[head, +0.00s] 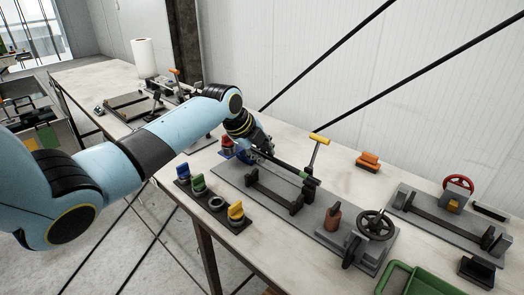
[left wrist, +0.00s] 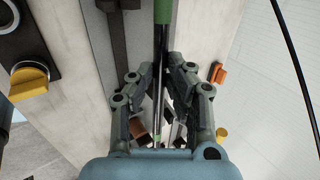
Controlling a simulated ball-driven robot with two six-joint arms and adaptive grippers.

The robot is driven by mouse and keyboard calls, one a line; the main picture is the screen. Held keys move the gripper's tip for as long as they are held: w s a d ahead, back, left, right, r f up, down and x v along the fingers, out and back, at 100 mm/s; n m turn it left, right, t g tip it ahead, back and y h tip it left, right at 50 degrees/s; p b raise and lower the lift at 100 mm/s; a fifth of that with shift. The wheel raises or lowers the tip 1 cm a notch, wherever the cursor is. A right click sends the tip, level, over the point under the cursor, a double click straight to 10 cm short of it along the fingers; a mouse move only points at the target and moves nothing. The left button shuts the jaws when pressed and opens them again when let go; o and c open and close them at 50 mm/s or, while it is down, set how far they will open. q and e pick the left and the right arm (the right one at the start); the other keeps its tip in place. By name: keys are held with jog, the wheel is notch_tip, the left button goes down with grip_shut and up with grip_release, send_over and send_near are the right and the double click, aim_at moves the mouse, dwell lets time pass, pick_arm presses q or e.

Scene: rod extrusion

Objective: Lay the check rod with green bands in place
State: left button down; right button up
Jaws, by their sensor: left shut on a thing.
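The check rod (head: 290,167) is a thin dark rod with green bands near its right end in the head view. It also runs up the middle of the left wrist view (left wrist: 161,50), with a green band at the top and another low down. My left gripper (head: 262,150) is shut on it, its fingers on both sides in the left wrist view (left wrist: 163,80). The rod slants above a grey base plate (head: 226,180) that carries a dark two-post cradle (head: 272,192). It appears raised over the cradle; contact is unclear. My right gripper is not in view.
A black handwheel (head: 375,224) and brown knob (head: 332,217) stand at the plate's right end. A yellow-handled lever (head: 320,140) rises behind the rod. Coloured knobs (head: 198,184) line the front left. An orange-topped block (head: 368,160), red-wheel fixture (head: 457,187) and green tray (head: 412,283) lie right.

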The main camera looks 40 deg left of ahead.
pick_arm(q)
jog(key=shift+f+b, duration=2.95)
jog(key=shift+f, duration=1.25)
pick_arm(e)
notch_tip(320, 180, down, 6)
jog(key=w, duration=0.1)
pick_arm(q)
jog(key=shift+s, duration=0.1)
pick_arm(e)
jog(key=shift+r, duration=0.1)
pick_arm(q)
jog(key=c, duration=0.9)
grip_release()
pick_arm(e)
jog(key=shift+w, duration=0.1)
pick_arm(q)
jog(key=o, duration=0.6)
jog(key=v, duration=1.2)
jog(key=shift+r, duration=0.1)
